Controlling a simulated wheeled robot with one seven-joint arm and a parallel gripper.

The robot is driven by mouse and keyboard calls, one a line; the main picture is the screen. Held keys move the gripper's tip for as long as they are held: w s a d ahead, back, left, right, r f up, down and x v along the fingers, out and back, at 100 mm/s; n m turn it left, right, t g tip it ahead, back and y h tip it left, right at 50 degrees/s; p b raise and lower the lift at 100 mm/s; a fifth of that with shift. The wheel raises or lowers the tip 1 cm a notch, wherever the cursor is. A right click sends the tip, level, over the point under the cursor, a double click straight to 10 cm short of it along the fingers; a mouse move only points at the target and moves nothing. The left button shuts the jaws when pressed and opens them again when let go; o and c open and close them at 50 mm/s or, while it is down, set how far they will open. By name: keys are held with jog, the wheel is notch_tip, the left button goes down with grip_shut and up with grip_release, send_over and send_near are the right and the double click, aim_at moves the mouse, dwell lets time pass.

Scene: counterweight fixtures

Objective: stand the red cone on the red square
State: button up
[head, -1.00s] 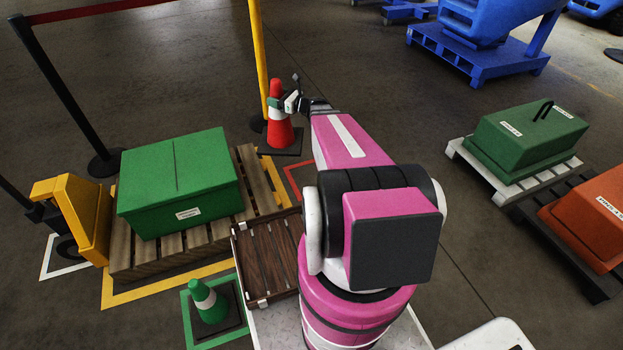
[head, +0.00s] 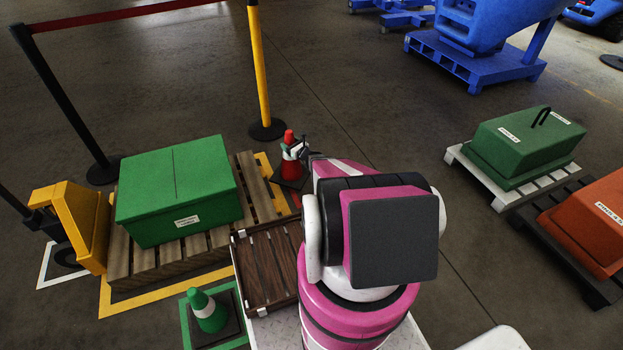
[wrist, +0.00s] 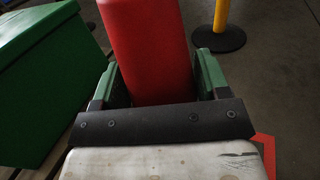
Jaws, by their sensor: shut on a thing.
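The red cone (head: 290,168), with a white band and a dark square base, is upright just beyond my arm in the head view. My gripper (head: 297,150) is shut on it near the white band. In the wrist view the red cone (wrist: 150,45) fills the space between the green finger pads of my gripper (wrist: 155,75). The red square is a floor outline; a short piece of it (head: 297,201) shows below the cone in the head view, and a corner (wrist: 266,150) shows at lower right in the wrist view. My arm and the cone hide most of it. I cannot tell whether the base touches the floor.
A green box (head: 180,190) stands on a wooden pallet (head: 150,262) left of the cone. A yellow post (head: 260,70) stands behind it. A green cone (head: 207,312) stands on a green square (head: 186,325) at the front, near a brown slatted tray (head: 265,265).

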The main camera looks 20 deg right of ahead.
jog(key=d+f, duration=1)
jog(key=d, duration=0.1)
jog(key=shift+s+d+f, duration=0.2)
jog(key=shift+s+f, duration=0.1)
jog(key=shift+f, duration=0.2)
jog(key=o, duration=1.7)
